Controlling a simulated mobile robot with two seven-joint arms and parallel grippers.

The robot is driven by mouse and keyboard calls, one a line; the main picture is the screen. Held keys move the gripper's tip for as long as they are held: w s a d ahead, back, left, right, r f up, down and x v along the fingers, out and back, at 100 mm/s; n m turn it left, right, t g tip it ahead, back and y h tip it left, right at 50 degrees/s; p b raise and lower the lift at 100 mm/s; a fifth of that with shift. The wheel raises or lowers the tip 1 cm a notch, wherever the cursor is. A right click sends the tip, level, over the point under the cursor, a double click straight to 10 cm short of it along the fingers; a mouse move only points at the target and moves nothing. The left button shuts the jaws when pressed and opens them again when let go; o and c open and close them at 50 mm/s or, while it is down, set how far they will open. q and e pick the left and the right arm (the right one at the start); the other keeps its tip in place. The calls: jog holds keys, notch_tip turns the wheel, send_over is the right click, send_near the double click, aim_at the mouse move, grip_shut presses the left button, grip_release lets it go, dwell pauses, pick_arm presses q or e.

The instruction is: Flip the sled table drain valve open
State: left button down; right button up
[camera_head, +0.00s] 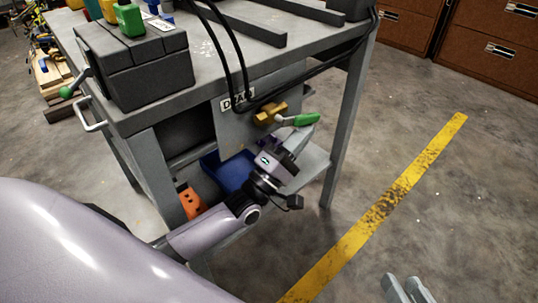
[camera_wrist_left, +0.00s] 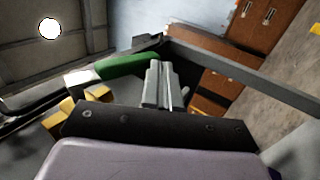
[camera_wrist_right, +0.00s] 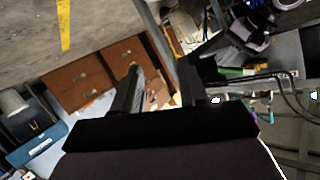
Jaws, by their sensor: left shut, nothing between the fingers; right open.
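The drain valve is a brass body (camera_head: 268,113) with a green-sleeved lever (camera_head: 306,119) pointing right, on the grey panel below the table top. The left wrist view shows the lever (camera_wrist_left: 128,65) with the brass body (camera_wrist_left: 75,107) lower left. My left gripper (camera_head: 304,132) is shut and empty, close to the free end of the lever. Its fingers (camera_wrist_left: 158,82) stand right beside the green sleeve's end; I cannot tell whether they touch. My right gripper (camera_head: 408,288) is open and empty, at the lower right of the head view, away from the table; its spread fingers show in its wrist view (camera_wrist_right: 160,88).
Black hoses (camera_head: 240,62) hang before the panel and partly cover the drain label (camera_head: 236,102). A table leg (camera_head: 347,125) stands right of the valve. A blue bin (camera_head: 228,171) and an orange item (camera_head: 191,203) lie on the lower shelf. The floor by the yellow line (camera_head: 375,215) is clear.

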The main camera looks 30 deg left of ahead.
pick_arm(q)
jog(key=shift+w+d+r+p, duration=0.25)
jog(key=shift+w+r+p, duration=0.15)
jog(key=shift+w+r, duration=0.4)
jog(key=shift+r, duration=0.15)
pick_arm(e)
jog(key=shift+w+r, duration=0.25)
jog(key=shift+s+d+f, duration=0.1)
jog(key=shift+s+f, duration=0.15)
jog(key=shift+f, duration=0.1)
